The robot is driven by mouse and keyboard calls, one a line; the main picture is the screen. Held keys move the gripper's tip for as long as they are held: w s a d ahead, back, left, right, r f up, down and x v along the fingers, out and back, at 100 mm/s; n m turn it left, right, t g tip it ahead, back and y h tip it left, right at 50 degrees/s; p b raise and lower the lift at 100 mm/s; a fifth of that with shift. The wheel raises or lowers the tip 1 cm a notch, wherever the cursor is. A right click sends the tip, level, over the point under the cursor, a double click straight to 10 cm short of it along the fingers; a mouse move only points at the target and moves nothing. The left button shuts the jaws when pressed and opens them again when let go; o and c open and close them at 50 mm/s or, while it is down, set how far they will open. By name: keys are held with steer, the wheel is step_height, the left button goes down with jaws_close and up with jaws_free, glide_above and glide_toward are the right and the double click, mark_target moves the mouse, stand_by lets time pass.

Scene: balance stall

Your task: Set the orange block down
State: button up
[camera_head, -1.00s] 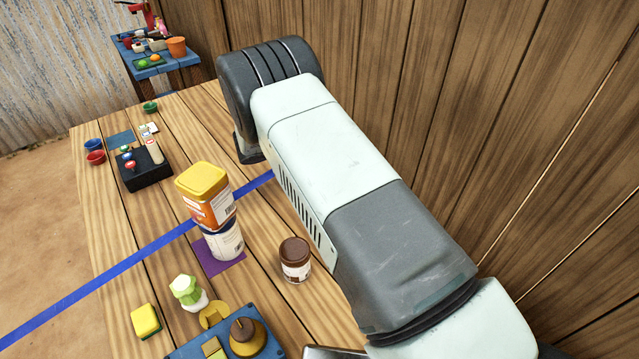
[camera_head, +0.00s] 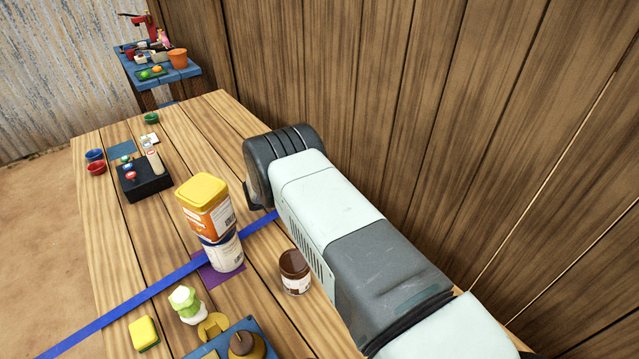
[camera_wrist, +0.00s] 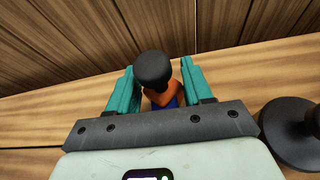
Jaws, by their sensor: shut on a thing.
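My gripper (camera_wrist: 157,85) shows in the wrist view with its two teal fingers on either side of an orange block (camera_wrist: 176,93). It is shut on the block. A black round knob (camera_wrist: 153,69) stands in front of the block and covers part of it. A patch of blue shows just below the orange; I cannot tell whether it touches the block. In the head view my arm hides the gripper and the block.
A blue strip (camera_head: 120,313) crosses the table. A black object (camera_wrist: 291,135) is at right in the wrist view. A wooden wall (camera_head: 440,110) stands close.

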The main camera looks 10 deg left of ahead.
steer(key=shift+f, duration=0.15)
steer(key=o, duration=1.1)
steer(key=shift+c, duration=0.2)
